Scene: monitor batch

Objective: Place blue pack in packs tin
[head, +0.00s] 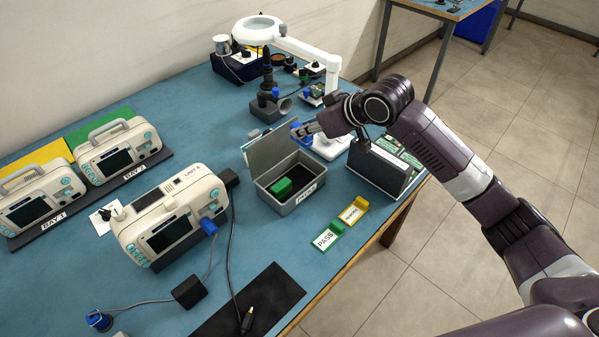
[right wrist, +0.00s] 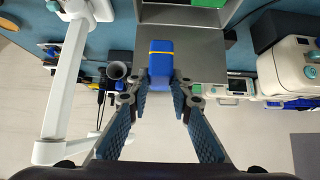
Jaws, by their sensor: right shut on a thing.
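The blue pack (right wrist: 161,60), with a thin yellow band, is between the fingertips of my right gripper (right wrist: 163,90) in the right wrist view. In the head view the right gripper (head: 305,130) is shut on the blue pack (head: 296,129), in the air near the upper right of the packs tin. The grey packs tin (head: 294,207) stands on the bench with its lid (head: 270,150) raised at the back. A green pack (head: 282,188) sits inside at the left; the right side is bare. The tin lid (right wrist: 205,55) also shows in the right wrist view. My left gripper is out of view.
A magnifier lamp (head: 320,55) and small tools stand behind the gripper. A dark rack of green boards (head: 382,168) is right of the tin. PASS (head: 326,238) and yellow (head: 353,211) signs lie in front. A monitor (head: 172,222) stands left.

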